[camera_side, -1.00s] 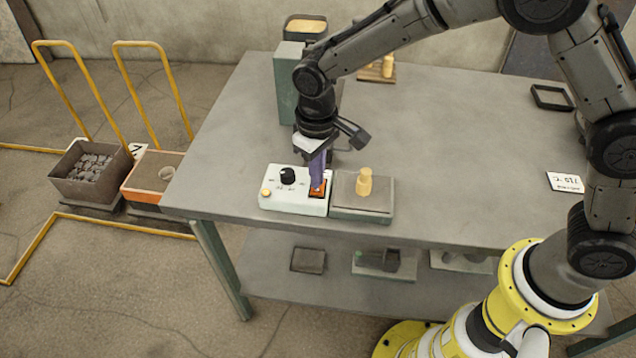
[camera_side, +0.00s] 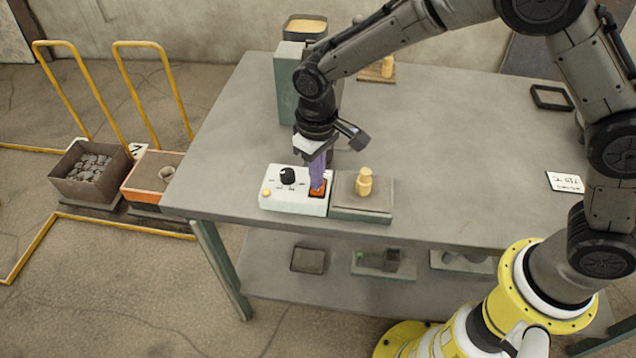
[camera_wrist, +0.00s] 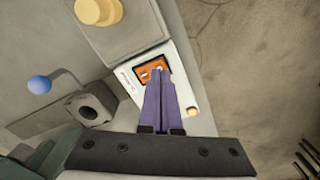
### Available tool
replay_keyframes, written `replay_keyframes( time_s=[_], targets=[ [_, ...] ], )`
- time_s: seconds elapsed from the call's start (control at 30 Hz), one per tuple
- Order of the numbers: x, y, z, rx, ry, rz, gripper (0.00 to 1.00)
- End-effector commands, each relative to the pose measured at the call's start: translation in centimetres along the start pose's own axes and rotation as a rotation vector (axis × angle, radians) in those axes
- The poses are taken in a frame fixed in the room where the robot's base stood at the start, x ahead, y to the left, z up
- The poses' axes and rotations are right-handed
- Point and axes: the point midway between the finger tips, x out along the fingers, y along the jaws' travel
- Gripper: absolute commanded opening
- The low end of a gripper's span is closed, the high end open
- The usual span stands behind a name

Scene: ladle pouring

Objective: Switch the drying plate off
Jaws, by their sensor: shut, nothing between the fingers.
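The drying plate (camera_side: 345,205) is a flat grey plate at the table's front edge, with a yellow knobbed piece (camera_side: 364,182) on it. Joined to its left is a white control box (camera_side: 305,205) with a black dial (camera_side: 287,176), a small yellow button (camera_side: 265,193) and an orange rocker switch (camera_side: 318,193). My gripper (camera_side: 318,184) points down with its purple fingers shut and empty, the tips at the switch. In the wrist view the fingertips (camera_wrist: 160,76) overlap the orange switch (camera_wrist: 151,66); whether they touch or press it I cannot tell. The dial is hidden there.
A green block (camera_side: 286,85) stands behind my wrist. A yellow piece on a wooden board (camera_side: 375,72), a black frame (camera_side: 552,97) and a white card (camera_side: 566,182) lie farther off. The table right of the plate is clear. Two bins stand on the floor left.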

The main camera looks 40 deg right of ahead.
Motion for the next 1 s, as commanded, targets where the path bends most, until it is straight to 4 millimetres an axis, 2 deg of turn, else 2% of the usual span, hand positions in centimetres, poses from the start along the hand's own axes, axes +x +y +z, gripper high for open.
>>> replay_keyframes(
  time_s=[1.0],
  targets=[
    [1.4,0.0,0.0,0.0,-0.001,0.0,0.0]
  ],
)
